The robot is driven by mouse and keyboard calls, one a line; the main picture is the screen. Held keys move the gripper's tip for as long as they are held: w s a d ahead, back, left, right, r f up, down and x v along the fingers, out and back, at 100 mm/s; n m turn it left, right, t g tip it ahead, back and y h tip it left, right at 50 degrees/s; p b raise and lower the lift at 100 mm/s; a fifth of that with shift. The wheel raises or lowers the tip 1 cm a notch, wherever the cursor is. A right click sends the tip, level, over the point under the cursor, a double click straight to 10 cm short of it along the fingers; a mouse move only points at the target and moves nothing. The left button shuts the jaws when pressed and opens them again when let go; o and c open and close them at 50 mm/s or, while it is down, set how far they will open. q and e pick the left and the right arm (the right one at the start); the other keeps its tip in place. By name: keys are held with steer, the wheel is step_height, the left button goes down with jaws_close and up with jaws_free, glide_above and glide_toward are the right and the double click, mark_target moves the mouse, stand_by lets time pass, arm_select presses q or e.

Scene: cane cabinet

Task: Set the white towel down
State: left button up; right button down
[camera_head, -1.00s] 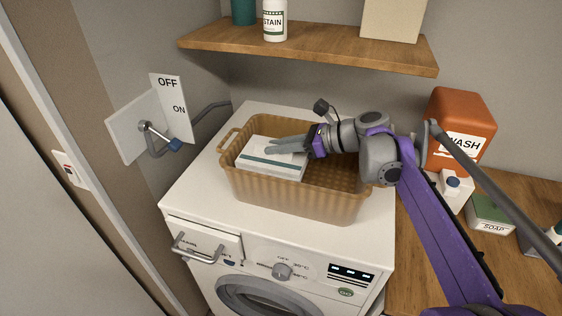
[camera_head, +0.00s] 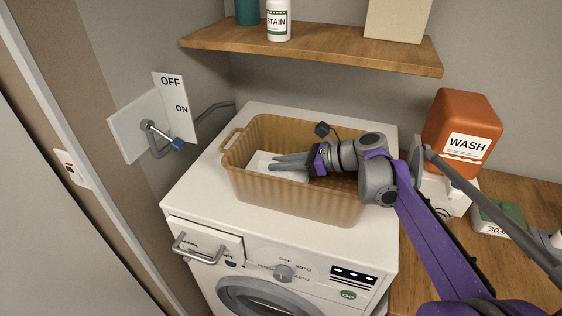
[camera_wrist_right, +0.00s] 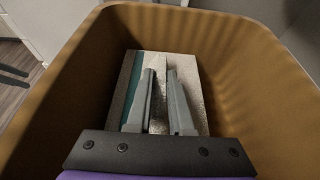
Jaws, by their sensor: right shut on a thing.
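The folded white towel (camera_head: 258,163) with a teal stripe is inside the tan ribbed basket (camera_head: 290,199) at its left end, below the rim. It also shows in the right wrist view (camera_wrist_right: 197,92), framed by the basket walls. My right gripper (camera_head: 273,164) reaches into the basket from the right and is shut on the towel. Its two fingers (camera_wrist_right: 161,74) lie close together over the towel, with a narrow strip between them. Whether the towel's underside touches the basket floor is hidden. My left gripper is not in view.
The basket stands on a white washing machine (camera_head: 194,190). A wooden shelf (camera_head: 330,50) hangs above it. A wall lever (camera_head: 163,138) is at the left. The basket's right part looks empty.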

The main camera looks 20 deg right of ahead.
steer(key=c, duration=0.8)
jaws_free()
steer(key=shift+r+p, duration=0.3)
steer(key=shift+r, duration=0.15)
steer(key=v, duration=1.2)
steer(key=shift+r, duration=0.15)
